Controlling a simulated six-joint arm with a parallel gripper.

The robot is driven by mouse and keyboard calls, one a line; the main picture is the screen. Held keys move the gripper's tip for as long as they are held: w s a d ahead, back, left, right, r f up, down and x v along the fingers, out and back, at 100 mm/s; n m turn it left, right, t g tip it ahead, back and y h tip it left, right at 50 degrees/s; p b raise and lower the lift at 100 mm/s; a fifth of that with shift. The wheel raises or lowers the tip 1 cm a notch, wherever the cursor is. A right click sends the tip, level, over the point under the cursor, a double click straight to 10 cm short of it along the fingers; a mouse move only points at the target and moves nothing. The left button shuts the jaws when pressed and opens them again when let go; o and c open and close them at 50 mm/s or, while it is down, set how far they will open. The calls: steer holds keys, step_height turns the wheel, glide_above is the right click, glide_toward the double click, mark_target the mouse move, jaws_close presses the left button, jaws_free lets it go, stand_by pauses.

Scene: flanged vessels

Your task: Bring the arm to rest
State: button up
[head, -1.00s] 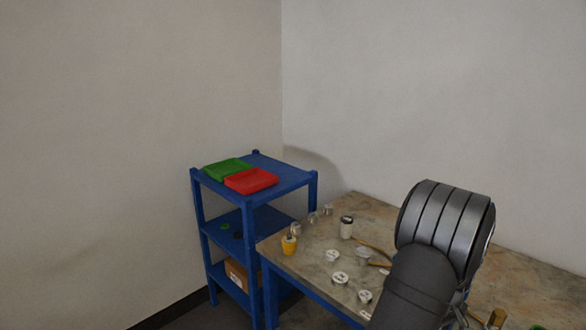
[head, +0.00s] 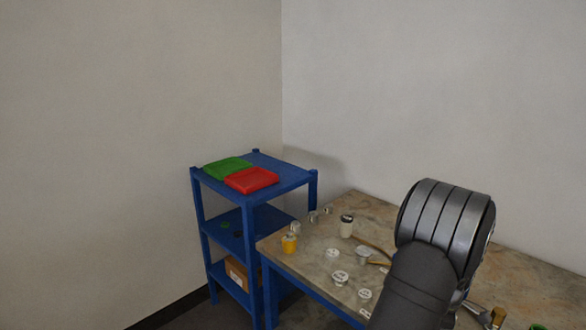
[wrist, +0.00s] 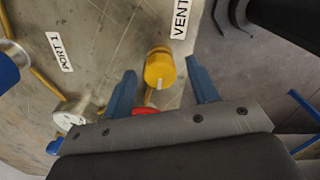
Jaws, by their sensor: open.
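My arm (head: 445,225) rises at the right of the head view, in front of the workbench. My gripper is hidden there. In the wrist view my gripper (wrist: 160,67) is open, with its two blue fingers apart. A yellow capped piece (wrist: 160,68) shows in the gap between the fingers, apparently beyond them; its distance is unclear. Part of a red thing (wrist: 145,109) shows just above the gripper's grey palm. I see nothing gripped.
A blue shelf (head: 285,172) at left holds a green tray (head: 227,167) and red tray (head: 251,180). "PORT 1" (wrist: 60,52) and "VENT" (wrist: 180,20) labels lie near my gripper.

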steer(key=n, duration=0.3)
steer(key=shift+n, duration=0.3)
steer(key=shift+o, duration=0.3)
stand_by(0.8)
